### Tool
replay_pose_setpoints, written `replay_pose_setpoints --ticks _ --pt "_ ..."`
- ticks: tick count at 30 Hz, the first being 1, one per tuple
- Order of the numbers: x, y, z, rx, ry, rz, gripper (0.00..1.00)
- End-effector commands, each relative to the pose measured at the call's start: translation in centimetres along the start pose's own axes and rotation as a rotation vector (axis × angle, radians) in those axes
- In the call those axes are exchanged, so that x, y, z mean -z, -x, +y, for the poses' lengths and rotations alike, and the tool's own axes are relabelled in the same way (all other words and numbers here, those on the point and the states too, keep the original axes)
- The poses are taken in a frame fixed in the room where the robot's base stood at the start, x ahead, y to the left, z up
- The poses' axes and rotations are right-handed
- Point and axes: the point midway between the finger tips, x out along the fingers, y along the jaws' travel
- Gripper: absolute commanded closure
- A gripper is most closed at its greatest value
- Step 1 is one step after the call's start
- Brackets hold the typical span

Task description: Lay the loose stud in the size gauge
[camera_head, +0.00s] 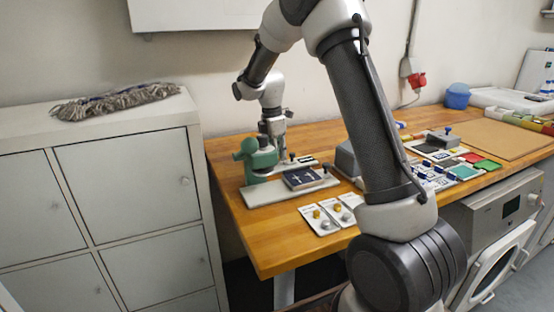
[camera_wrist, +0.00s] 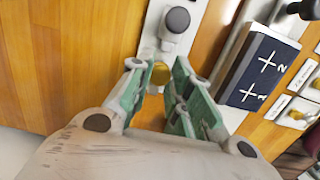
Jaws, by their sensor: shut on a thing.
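My gripper (camera_wrist: 158,72) is shut on the loose stud, a small gold round piece (camera_wrist: 161,74) between the green-padded fingertips. In the head view my gripper (camera_head: 272,138) is low over the left part of the bench, by the green tool, and the stud cannot be made out there. A narrow pale strip with a black round knob (camera_wrist: 177,19) lies just beyond the fingertips in the wrist view. It may be the size gauge; I cannot tell for sure. I cannot tell whether the stud touches it.
A dark blue pad (camera_wrist: 262,66) marked 1 and 2 lies right of my gripper; it shows in the head view (camera_head: 305,178) too. Cards with gold and silver studs (camera_head: 321,217) lie near the front edge. Bare wood (camera_head: 262,226) lies left of them.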

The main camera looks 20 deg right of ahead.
Motion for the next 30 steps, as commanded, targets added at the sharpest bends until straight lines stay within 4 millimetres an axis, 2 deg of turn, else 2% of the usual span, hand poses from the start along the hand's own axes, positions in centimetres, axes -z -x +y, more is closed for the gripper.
replay_pose_setpoints --ticks 1,4,14,15,18,27,30 --pt "0.1 -0.9 -0.1 0.004 0.001 0.0 0.92" --pt "0.2 -2.0 -0.1 0.001 0.001 0.0 0.92" --pt "0.3 -2.3 0.0 0.001 0.0 0.0 0.92" --pt "0.3 -2.3 0.0 0.001 -0.001 0.0 0.77" --pt "0.3 -2.3 0.0 0.001 -0.001 0.0 0.59" --pt "0.3 -2.2 0.0 0.0 -0.001 0.0 0.59" --pt "0.2 -1.5 0.0 -0.002 -0.001 0.0 0.59"
